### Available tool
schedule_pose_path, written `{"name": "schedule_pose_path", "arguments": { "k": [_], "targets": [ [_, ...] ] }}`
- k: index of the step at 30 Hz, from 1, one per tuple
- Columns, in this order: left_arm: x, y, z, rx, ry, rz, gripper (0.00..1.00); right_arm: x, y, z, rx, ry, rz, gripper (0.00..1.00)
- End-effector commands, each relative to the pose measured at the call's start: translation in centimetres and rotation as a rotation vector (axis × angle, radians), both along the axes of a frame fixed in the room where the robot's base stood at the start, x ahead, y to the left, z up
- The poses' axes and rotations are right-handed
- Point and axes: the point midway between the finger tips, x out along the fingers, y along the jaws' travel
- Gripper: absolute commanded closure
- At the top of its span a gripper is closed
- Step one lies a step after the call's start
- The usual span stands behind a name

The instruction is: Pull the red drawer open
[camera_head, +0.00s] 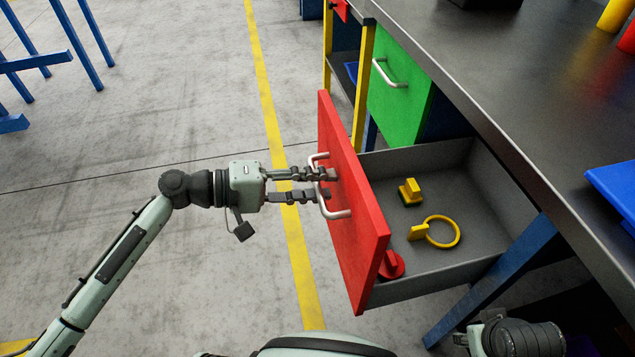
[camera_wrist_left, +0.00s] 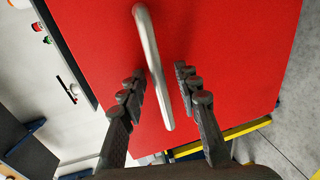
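The red drawer (camera_head: 345,200) stands pulled out from under the workbench, so its grey inside shows. Its front carries a bent metal handle (camera_head: 338,214), which also shows in the left wrist view (camera_wrist_left: 152,62). My left gripper (camera_head: 332,183) is at the handle, fingers pointing at the red front. In the left wrist view, the fingers (camera_wrist_left: 160,88) are apart, with the handle bar between them and gaps visible on both sides. I cannot tell whether either finger touches it.
The drawer holds a yellow block (camera_head: 410,191), a yellow ring (camera_head: 457,232) and a red piece (camera_head: 392,266). A shut green drawer (camera_head: 398,100) is behind it. The workbench top (camera_head: 500,100) and its blue leg (camera_head: 490,283) are to the right.

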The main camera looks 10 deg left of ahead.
Motion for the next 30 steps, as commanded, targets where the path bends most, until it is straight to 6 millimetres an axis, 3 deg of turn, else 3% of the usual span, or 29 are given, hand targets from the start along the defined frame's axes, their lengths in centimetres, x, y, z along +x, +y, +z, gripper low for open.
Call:
{"name": "schedule_pose_path", "arguments": {
  "k": [8,22,30],
  "targets": [
    [-0.4,1.4,0.2,0.003,0.000,0.003,0.68,-0.1,0.0,-0.1,0.000,0.002,0.000,0.60],
    [-3.5,9.7,2.1,0.003,0.002,0.001,0.68,-0.1,0.0,-0.1,-0.001,0.002,0.002,0.60],
    [-4.0,11.1,2.5,0.000,-0.001,0.000,0.68,-0.2,0.0,-0.1,-0.001,0.002,0.002,0.60]
  ]
}}
